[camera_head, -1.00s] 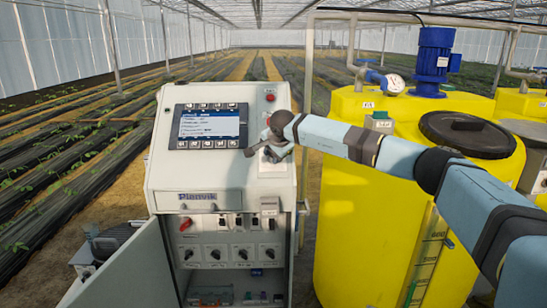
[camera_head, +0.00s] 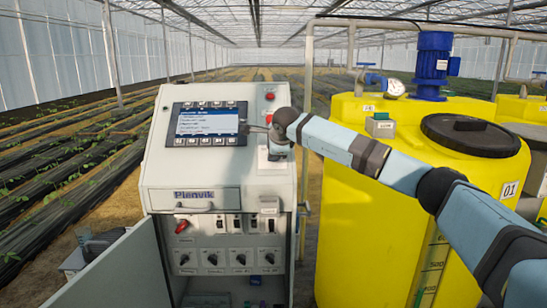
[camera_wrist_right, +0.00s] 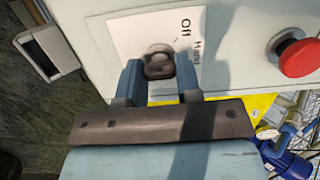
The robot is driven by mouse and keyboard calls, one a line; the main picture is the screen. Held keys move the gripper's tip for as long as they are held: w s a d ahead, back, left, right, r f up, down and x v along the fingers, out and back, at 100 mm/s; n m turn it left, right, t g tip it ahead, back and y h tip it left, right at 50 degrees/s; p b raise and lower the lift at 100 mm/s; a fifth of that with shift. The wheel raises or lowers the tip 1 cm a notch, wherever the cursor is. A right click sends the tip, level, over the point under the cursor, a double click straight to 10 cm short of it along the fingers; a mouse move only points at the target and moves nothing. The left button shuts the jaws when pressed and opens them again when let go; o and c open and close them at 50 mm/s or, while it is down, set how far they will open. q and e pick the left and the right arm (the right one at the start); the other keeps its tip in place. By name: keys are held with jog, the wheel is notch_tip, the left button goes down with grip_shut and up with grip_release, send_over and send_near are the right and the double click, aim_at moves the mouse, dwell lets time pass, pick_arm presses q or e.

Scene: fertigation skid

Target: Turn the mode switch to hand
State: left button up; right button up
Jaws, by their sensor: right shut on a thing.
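The mode switch (camera_wrist_right: 158,63) is a small dark knob on a white plate (camera_wrist_right: 120,38) marked Off and Hand in the right wrist view. My right gripper (camera_wrist_right: 160,80) has one finger on each side of the knob and is shut on it. Which mark the knob points to is hard to tell. In the head view my right gripper (camera_head: 256,129) reaches in from the right at the upper right of the grey cabinet (camera_head: 160,172), beside the display, and hides the switch. My left gripper is not in view.
A red push button (camera_wrist_right: 301,58) sits close beside the switch; the head view shows it above my gripper (camera_head: 268,96). The display (camera_head: 208,124) is just left. The cabinet door (camera_head: 115,270) stands open below. A yellow tank (camera_head: 365,220) stands right of the cabinet, under my arm.

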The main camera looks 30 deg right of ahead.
jog(key=shift+m, duration=0.3)
jog(key=o, duration=0.9)
jog(key=b+v, duration=0.1)
jog(key=v, duration=1.3)
jog(key=shift+b, duration=0.3)
jog(key=shift+f, duration=0.1)
